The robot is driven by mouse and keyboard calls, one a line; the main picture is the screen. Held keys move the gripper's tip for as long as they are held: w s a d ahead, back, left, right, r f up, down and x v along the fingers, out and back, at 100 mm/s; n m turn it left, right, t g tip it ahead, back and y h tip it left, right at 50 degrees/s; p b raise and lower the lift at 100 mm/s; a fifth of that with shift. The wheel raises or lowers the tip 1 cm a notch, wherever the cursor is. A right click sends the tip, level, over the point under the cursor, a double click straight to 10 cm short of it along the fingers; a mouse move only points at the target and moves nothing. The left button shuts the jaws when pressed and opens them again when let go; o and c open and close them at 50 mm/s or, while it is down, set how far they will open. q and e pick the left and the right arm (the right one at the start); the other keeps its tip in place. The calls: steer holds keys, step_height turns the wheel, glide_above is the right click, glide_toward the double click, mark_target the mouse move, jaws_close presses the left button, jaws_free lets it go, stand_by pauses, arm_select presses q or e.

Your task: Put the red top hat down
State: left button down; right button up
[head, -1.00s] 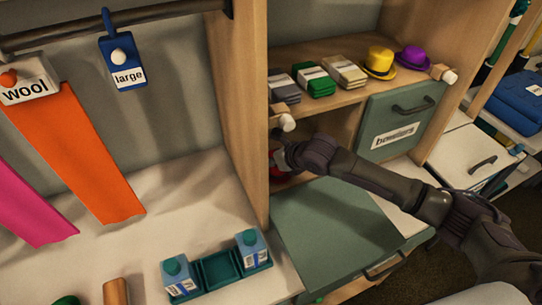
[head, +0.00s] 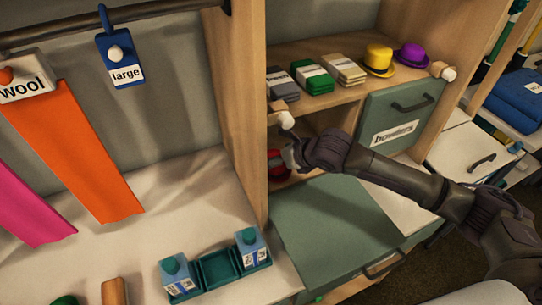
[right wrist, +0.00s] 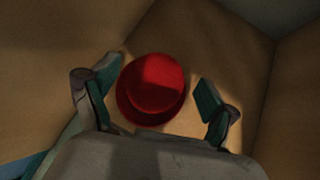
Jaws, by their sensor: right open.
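The red top hat (right wrist: 155,85) sits on the wooden floor of a compartment in the right wrist view. My right gripper (right wrist: 160,88) is open, with one finger on each side of the hat and a gap visible beside the right finger. In the head view, a red part of the hat (head: 277,166) shows at the compartment's left side, by the end of my right arm. The rest of the hat is hidden there by the wooden upright and my gripper (head: 287,160). My left gripper is not in view.
The lowered green door (head: 335,225) lies open before the compartment. A closed door labelled "bowlers" (head: 400,115) is to the right. Above, a shelf holds a yellow hat (head: 379,60), a purple hat (head: 411,55) and folded cloths (head: 313,77). The wooden upright (head: 240,100) borders the left.

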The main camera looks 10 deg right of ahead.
mark_target(274, 155)
steer(key=shift+v, duration=1.8)
steer(key=shift+s+f, duration=0.1)
